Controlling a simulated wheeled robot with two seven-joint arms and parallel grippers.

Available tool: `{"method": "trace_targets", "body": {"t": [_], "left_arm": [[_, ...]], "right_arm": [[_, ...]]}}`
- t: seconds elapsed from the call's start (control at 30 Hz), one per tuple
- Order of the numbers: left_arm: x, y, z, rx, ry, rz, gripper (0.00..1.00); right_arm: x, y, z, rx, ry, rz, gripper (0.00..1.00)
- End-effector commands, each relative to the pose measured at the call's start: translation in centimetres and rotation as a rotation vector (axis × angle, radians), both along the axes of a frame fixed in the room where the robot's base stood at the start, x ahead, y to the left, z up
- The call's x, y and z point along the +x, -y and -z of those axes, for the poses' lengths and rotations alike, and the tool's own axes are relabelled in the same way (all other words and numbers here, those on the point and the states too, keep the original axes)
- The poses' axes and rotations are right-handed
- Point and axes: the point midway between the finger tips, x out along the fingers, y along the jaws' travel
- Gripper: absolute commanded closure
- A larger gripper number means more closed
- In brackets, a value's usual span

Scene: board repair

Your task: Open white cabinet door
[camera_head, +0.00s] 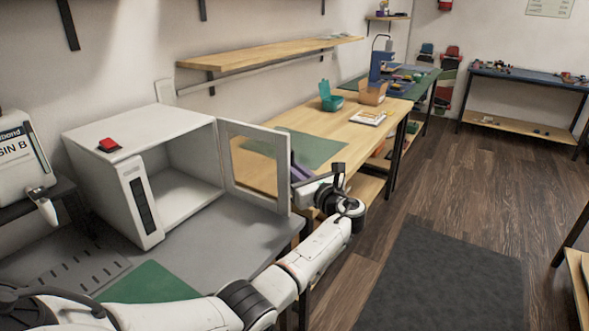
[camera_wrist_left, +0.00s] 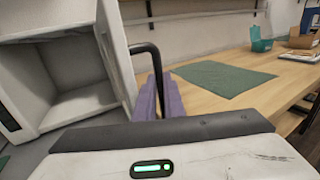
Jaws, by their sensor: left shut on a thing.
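The white cabinet (camera_head: 85,150) stands on a grey bench at the left, with a dark control strip on its front. Its framed door (camera_head: 229,160) has a see-through pane and stands wide open, swung out to the right, so the empty inside shows. The door (camera_wrist_left: 118,55) also shows edge-on in the left wrist view. My left gripper (camera_head: 298,170) is at the door's outer side, near its free edge. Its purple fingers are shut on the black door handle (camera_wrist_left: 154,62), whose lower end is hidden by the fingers. My right gripper is not in view.
A red button (camera_head: 109,145) is on the cabinet top. A wooden table (camera_head: 345,133) with a green mat (camera_head: 310,150) lies beyond the door. A white machine (camera_head: 22,155) stands left of the cabinet.

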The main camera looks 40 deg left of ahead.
Motion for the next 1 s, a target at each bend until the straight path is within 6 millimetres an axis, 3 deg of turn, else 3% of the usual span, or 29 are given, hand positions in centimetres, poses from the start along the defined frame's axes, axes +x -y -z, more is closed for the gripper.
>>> {"method": "trace_targets", "body": {"t": [0.03,0.1,0.47,1.0], "left_arm": [[-0.2,-0.2,0.1,-0.001,-0.001,-0.007,1.00],[-0.2,-0.2,0.1,-0.001,-0.001,-0.007,0.83],[-0.1,0.3,0.1,-0.001,-0.001,-0.001,0.83],[-2.8,8.8,0.1,-0.002,-0.002,-0.003,0.83]], "right_arm": [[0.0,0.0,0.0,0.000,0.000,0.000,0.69],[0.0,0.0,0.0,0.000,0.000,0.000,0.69],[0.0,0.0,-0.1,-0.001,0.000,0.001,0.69],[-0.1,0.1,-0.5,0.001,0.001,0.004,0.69]]}}
